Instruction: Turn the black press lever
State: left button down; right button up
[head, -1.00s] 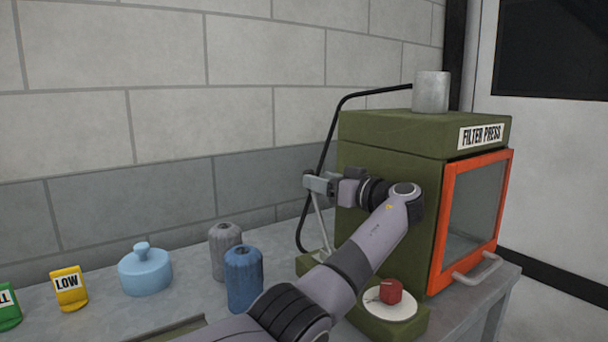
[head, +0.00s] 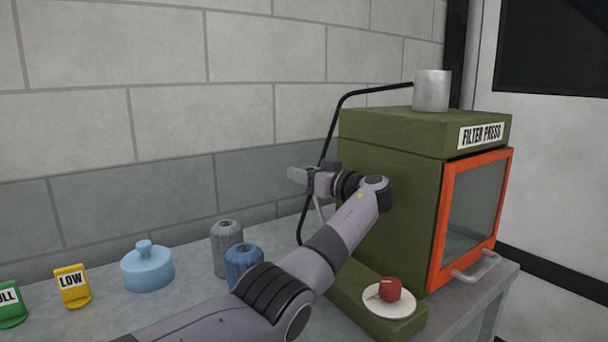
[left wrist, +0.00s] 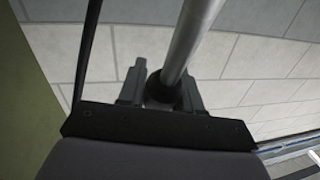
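The black press lever shows in the head view as a thin grey rod (head: 319,208) beside the left side of the green filter press (head: 390,200); my arm hides its lower part. In the left wrist view the metal rod (left wrist: 191,40) runs down to a round black end (left wrist: 163,88) between the fingers. My left gripper (head: 303,176) is at the rod's upper end, and its fingers (left wrist: 162,90) close in on both sides of the black end. My right gripper is in neither view.
A red knob (head: 390,289) on a white disc sits at the press's front base. A grey canister (head: 227,246), a blue canister (head: 243,265), a light blue lidded pot (head: 147,270) and a yellow LOW sign (head: 72,285) stand left. A black tube (head: 325,150) curves behind my gripper.

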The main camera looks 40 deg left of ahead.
aim_at(317, 206)
pick_arm(q)
jog(key=d+b, duration=0.1)
jog(key=d+y+b, duration=0.1)
jog(key=b, duration=0.1)
jog(key=s+d+r+y+b, duration=0.1)
jog(key=b, duration=0.1)
jog(key=shift+n, duration=0.3)
jog(key=b, duration=0.1)
jog(key=d+y+b, duration=0.1)
jog(key=d+b, duration=0.1)
jog(key=shift+s+r+y, duration=0.25)
jog(key=shift+r+y, duration=0.05)
jog(key=shift+s+d+r+y+b, duration=0.15)
jog(key=shift+d+r+y+b, duration=0.2)
jog(key=shift+d, duration=0.2)
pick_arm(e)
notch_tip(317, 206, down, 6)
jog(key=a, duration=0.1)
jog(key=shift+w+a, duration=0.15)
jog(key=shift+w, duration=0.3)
